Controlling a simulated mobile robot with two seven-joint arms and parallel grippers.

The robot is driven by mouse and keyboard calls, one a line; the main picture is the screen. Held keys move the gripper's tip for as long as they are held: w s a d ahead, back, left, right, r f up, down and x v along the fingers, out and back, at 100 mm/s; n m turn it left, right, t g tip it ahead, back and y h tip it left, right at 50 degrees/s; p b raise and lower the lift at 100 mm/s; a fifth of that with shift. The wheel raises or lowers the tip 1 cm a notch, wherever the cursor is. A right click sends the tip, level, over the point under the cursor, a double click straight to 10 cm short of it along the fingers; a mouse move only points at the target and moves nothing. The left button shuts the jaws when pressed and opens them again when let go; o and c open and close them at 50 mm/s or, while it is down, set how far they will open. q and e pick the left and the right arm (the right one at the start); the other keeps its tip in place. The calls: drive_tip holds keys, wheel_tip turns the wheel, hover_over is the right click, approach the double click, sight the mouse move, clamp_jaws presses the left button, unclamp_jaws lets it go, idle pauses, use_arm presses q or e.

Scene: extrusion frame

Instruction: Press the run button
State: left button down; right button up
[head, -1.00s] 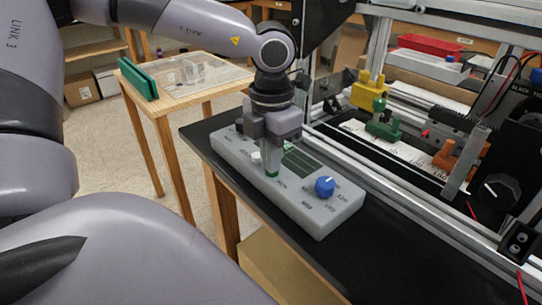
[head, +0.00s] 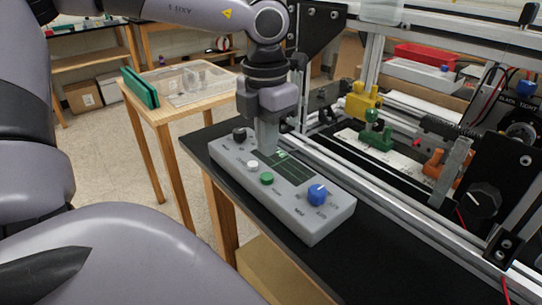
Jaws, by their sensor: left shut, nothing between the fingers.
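The grey control box (head: 318,222) lies on the black bench top. On its top are a green button (head: 267,179), a white button (head: 252,164), a black knob (head: 239,134), a blue knob (head: 318,194) and a dark green screen (head: 292,170). The labels are too small to read, so I cannot tell by lettering which is the run button. My left gripper (head: 267,152) is shut and empty, pointing down over the box behind the green button. The green button is in full view, apart from the fingertips. My right gripper is out of view.
An aluminium extrusion frame (head: 376,206) stands right of the box, with yellow (head: 361,103), green (head: 376,136) and orange (head: 434,164) fixtures. A wooden side table (head: 162,112) stands at the left. The black bench top (head: 350,262) is bare in front of the box.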

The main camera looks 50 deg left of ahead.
use_arm(q)
wheel_tip(320, 180, up, 8)
drive_tip(key=shift+a+f, duration=0.15)
drive_tip(key=shift+a, duration=0.1)
drive_tip(key=shift+w, duration=0.1)
idle(0.4)
